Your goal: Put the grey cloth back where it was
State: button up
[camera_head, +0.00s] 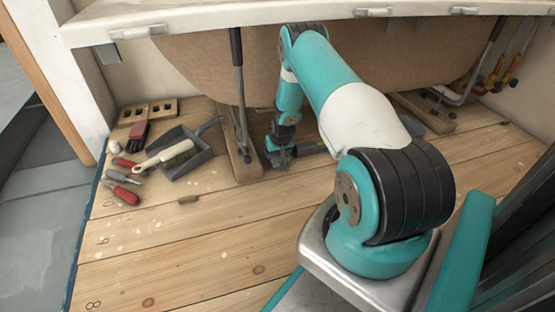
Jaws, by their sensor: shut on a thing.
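My gripper (281,157) is at the end of the teal and white arm, low over the wooden floor beneath the bathtub. It points down, just right of a wooden support block. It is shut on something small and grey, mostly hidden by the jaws. I cannot tell whether this is the grey cloth. No other grey cloth shows clearly.
A dark dustpan (190,163) with a brush (165,156), red-handled tools (123,192) and a holed brick (163,110) lie at left. The tub's wooden support (243,160) and metal leg (238,85) stand close left of my gripper. The front floorboards (200,240) are mostly clear.

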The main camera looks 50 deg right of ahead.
jog(key=shift+f, duration=0.75)
jog(key=shift+r, duration=0.2)
jog(key=shift+f, duration=0.1)
jog(key=o, duration=0.9)
jog(key=shift+f, duration=0.1)
jog(key=p+v, duration=0.3)
jog(key=v, duration=0.2)
jog(key=p+v, duration=0.4)
jog(key=v, duration=0.2)
jog(key=shift+w+r, duration=0.15)
jog(key=shift+r, duration=0.1)
jog(key=shift+s+a+r+p, duration=0.1)
jog(key=shift+s+r+p, duration=0.15)
jog(key=shift+r+p, duration=0.2)
